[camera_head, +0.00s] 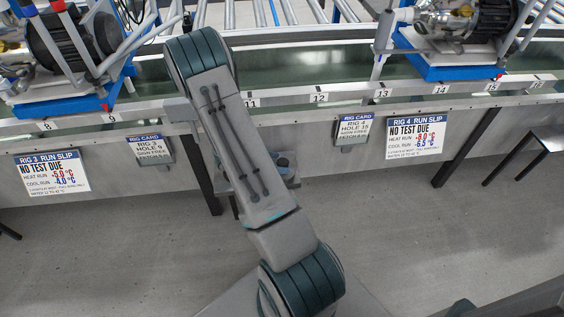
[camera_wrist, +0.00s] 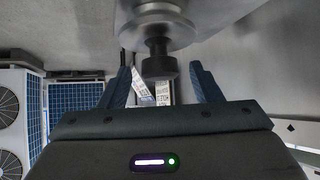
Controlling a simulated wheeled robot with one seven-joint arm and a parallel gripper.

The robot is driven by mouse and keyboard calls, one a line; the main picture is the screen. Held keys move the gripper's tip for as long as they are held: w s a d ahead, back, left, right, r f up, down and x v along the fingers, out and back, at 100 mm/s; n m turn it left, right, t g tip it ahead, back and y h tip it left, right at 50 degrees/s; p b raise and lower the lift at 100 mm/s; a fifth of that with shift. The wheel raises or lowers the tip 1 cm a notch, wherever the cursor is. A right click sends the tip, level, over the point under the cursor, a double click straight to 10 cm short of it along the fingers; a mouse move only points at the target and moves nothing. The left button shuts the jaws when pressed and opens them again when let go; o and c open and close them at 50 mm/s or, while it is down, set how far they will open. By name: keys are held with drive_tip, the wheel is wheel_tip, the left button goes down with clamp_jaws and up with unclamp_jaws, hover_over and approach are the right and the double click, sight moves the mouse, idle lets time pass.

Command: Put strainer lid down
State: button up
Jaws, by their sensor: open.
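In the wrist view, a round metal piece (camera_wrist: 155,22) with a dark knob (camera_wrist: 159,62) on a short stem fills the top centre. It looks like the strainer lid, though I cannot confirm this. My gripper (camera_wrist: 162,84) is open, with one blue-grey finger on each side of the knob. A gap shows between the knob and each finger. I cannot tell whether the knob lies fully between the fingertips or beyond them. In the head view, my arm crosses the middle and my gripper does not show.
A long trough bench with numbered holes (camera_head: 320,98) runs across the head view. Pumps on blue trays stand at left (camera_head: 70,107) and right (camera_head: 455,68). A small stand (camera_head: 290,178) is partly hidden behind my arm. White fan units (camera_wrist: 18,110) show in the wrist view. Floor in front is clear.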

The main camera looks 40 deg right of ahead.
drive_tip(key=w+a+r+n+t+y+p, duration=0.2)
drive_tip(key=w+a+r+n+t+y, duration=0.2)
drive_tip(key=w+a+r+t, duration=0.55)
drive_tip(key=a+r+n+y, duration=0.5)
drive_tip(key=a+r+n, duration=0.1)
drive_tip(key=a+r, duration=0.7)
drive_tip(key=s+a+r+n+g+y, duration=0.2)
drive_tip(key=s+a+r+n+y, duration=0.1)
drive_tip(key=s+a+r+n, duration=0.4)
drive_tip(key=s+d+n+g+h, duration=0.1)
drive_tip(key=s+d+g, duration=0.1)
drive_tip(key=s, duration=0.6)
drive_tip(key=s+d+r+n+g+h, duration=0.1)
drive_tip(key=s+d+g, duration=0.1)
drive_tip(key=s, duration=0.6)
drive_tip(key=shift+d+n, duration=0.3)
drive_tip(key=shift+d, duration=0.45)
